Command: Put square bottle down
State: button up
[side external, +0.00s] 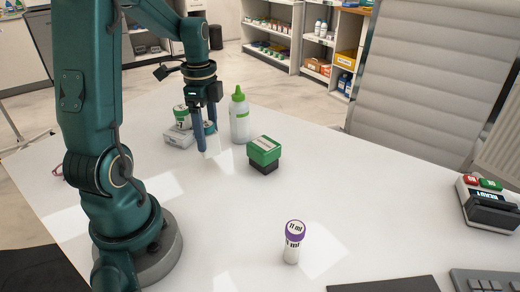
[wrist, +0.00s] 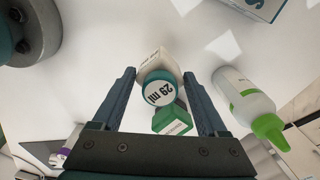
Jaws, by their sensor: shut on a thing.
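The square bottle has a white boxy body and a round teal cap marked "29 ml" (wrist: 158,88). In the wrist view it sits between the two fingers of my gripper (wrist: 160,72). In the side view my gripper (side external: 205,140) points down at the far part of the table, shut on the bottle (side external: 213,146), whose lower body shows between the fingers. The fingers partly hide it there. I cannot tell whether its base touches the table.
A green-capped bottle (side external: 239,117) stands close behind, and a green-and-black box (side external: 263,154) is close on the right. A purple-capped bottle (side external: 293,243) stands nearer, with clear white table (side external: 230,205) between.

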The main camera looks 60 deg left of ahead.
aim_at(210, 148)
jog(key=shift+f, duration=2.35)
jog(key=shift+f, duration=0.1)
jog(key=o, duration=1.4)
